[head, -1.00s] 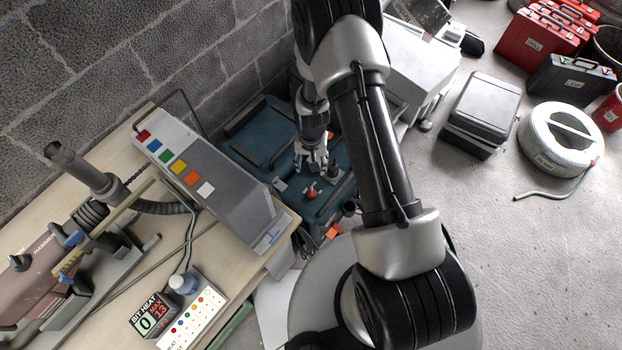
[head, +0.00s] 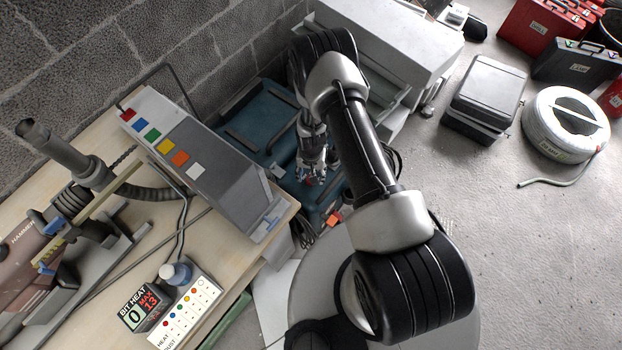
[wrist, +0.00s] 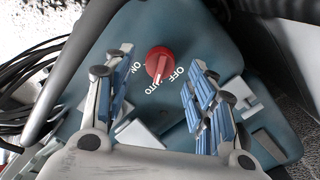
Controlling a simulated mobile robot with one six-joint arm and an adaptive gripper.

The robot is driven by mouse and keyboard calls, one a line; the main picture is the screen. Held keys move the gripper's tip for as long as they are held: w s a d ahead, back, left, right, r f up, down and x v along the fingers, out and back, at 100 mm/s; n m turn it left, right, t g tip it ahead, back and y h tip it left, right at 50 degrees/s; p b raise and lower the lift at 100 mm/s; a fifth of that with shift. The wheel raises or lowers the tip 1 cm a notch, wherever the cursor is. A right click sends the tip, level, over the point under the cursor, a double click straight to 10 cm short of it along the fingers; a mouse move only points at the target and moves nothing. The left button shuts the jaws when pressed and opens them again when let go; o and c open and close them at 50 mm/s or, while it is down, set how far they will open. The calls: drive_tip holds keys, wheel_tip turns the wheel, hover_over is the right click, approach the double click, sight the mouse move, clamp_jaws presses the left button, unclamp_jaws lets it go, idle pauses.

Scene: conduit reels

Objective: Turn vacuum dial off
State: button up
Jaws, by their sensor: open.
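The vacuum is a teal box (head: 258,128) on the floor between the workbench and the wall. Its red dial (wrist: 160,64) shows in the wrist view on the teal top panel, with ON, AUTO and OFF printed around it. The white mark on the dial appears to point at AUTO. My gripper (wrist: 158,92) is open and empty, with a blue-padded finger to either side of the dial's near side. I cannot tell if it touches the dial. In the head view my gripper (head: 313,178) is over the panel and mostly hides the dial.
The workbench (head: 230,262) with a grey box of coloured squares (head: 205,165) stands close left of my arm. A grey cabinet (head: 390,40) stands behind. Dark hoses (wrist: 35,95) run beside the panel. Open floor (head: 470,230) lies to the right.

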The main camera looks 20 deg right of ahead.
drive_tip(key=shift+f+b, duration=0.3)
drive_tip(key=shift+f, duration=1.1)
drive_tip(key=shift+c, duration=0.2)
drive_tip(key=c, duration=1.1)
drive_tip(key=shift+o, duration=0.2)
drive_tip(key=shift+n, duration=0.3)
drive_tip(key=n+b, duration=0.1)
drive_tip(key=n, duration=1)
drive_tip(key=shift+n, duration=0.3)
